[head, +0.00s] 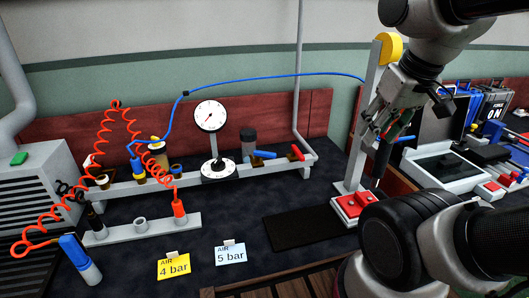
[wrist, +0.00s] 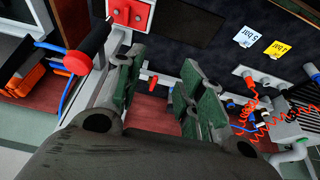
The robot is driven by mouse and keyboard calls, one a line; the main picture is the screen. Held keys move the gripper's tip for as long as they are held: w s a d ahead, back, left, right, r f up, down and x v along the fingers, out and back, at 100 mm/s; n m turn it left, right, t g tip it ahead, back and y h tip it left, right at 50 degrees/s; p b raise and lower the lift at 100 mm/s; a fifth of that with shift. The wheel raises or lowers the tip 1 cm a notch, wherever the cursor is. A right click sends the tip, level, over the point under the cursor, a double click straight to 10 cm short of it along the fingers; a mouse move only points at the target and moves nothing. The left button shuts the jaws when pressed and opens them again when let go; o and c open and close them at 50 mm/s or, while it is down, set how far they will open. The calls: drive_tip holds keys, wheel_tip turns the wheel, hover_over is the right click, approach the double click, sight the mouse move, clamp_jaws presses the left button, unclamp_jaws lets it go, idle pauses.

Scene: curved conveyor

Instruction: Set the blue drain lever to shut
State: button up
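The blue drain lever (head: 264,154) sits on the grey manifold rail (head: 240,171) at the back of the bench. It lies left of a similar red lever (head: 297,153), with a small brown part under it. The red lever also shows in the wrist view (wrist: 153,83), between my fingers and beyond them. I cannot make out the blue lever there; a finger seems to hide it.
The press column (head: 356,150) with its red base (head: 350,206) stands close to my gripper. A blue hose (head: 270,79) arches above. A black mat (head: 303,228) lies in front.

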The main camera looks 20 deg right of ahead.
drive_tip(key=n+g, duration=0.4)
drive_tip(key=n, duration=0.6)
hover_over(270, 153)
drive_tip(key=f, duration=1.4)
drive_tip(key=shift+w+f, duration=0.2)
drive_tip(key=shift+f, duration=0.15)
drive_tip(key=shift+s+n, duration=0.1)
drive_tip(key=shift+n, duration=0.5)
drive_tip(key=shift+a+f, duration=0.1)
drive_tip(key=shift+f, duration=0.2)
wheel_tip(270, 153, down, 7)
drive_tip(key=shift+f, duration=0.15)
drive_tip(key=shift+c, duration=0.3)
